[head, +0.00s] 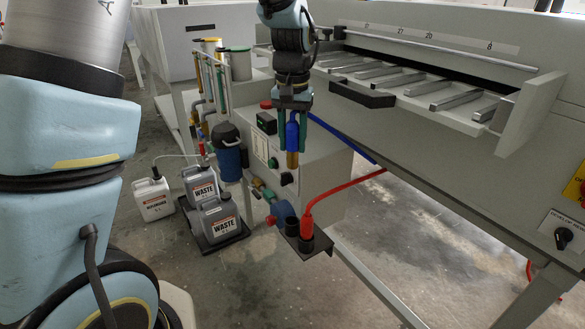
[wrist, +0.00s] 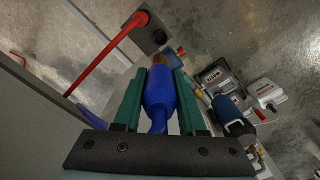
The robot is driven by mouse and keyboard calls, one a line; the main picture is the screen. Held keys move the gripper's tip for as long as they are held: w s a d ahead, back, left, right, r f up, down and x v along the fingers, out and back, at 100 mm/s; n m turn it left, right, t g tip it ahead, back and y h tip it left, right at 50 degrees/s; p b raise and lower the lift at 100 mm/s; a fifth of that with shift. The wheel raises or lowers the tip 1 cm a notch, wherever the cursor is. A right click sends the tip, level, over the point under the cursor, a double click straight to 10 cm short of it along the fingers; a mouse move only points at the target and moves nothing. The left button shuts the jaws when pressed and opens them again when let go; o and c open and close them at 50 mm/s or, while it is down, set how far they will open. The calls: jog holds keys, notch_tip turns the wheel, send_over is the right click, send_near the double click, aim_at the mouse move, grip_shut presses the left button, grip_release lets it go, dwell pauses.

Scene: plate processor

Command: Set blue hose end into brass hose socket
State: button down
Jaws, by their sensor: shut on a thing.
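My gripper (head: 292,148) is shut on the blue hose end (head: 292,132), which hangs upright with its brass tip (head: 292,160) pointing down. In the wrist view the blue hose end (wrist: 160,92) lies between the green fingers (wrist: 160,100). The blue hose (head: 342,138) runs from it to the right, under the machine. Small brass-coloured fittings (head: 268,193) show low on the grey cabinet, below and left of the hose end. I cannot tell for certain which one is the brass hose socket. The tip is in the air, apart from the fittings.
A red hose (head: 340,194) stands in a dark bracket (head: 318,246), beside an empty-looking black holder (head: 292,225). A blue valve with a red end (head: 284,211) is close by. Waste canisters (head: 220,217) stand on a floor tray. The machine's open drawer (head: 425,100) is at right.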

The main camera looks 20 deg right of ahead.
aim_at(292, 121)
notch_tip(292, 121, up, 6)
jog(key=shift+r+p, duration=0.1)
jog(key=shift+p, duration=0.3)
notch_tip(292, 121, up, 8)
jog(key=p, duration=0.7)
jog(key=shift+r, duration=0.25)
